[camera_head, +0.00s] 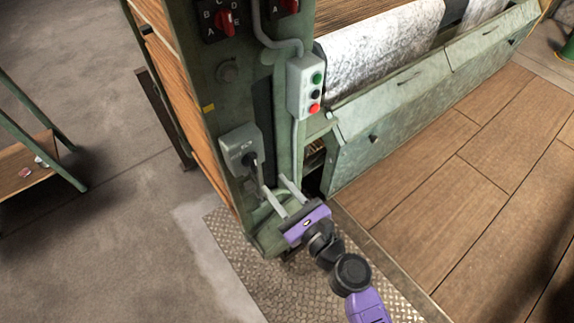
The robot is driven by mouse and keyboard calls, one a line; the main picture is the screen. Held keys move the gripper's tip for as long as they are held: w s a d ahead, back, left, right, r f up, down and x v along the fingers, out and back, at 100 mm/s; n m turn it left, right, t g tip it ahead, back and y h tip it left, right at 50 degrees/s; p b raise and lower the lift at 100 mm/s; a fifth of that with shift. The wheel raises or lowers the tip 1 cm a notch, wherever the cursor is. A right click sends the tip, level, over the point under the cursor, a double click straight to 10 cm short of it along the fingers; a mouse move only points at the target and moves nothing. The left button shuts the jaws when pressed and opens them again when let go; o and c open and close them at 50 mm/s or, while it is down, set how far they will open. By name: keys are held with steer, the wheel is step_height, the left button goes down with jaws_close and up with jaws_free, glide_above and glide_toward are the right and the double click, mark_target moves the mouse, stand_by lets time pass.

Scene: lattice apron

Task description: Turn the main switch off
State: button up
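A grey switch box (238,142) is mounted low on the green machine column, left of centre. It carries a black handle (250,160); it looks like the main switch. The small marking on the box is too small to read, so its setting cannot be told. My gripper (274,187), on a purple mount, is just below and right of the handle. Its two pale fingers are apart and point up toward the box. Nothing shows between them. The fingertips look close to the handle, but contact cannot be told.
A push-button box (306,87) with green, black and red buttons hangs right of the switch. Red rotary knobs (226,22) sit higher on the column. The machine's green front panel (375,140) borders the right. A low table (28,168) stands left, with open grey floor between.

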mark_target(256, 165)
steer(key=w+a, duration=0.1)
steer(key=w, duration=0.1)
steer(key=w+a+m, duration=0.1)
steer(key=w+a, duration=0.1)
steer(key=w+a+m, duration=0.1)
steer(key=w, duration=0.1)
steer(key=shift+a+r, duration=0.1)
steer(key=shift+a, duration=0.25)
steer(key=shift+c, duration=0.2)
jaws_close()
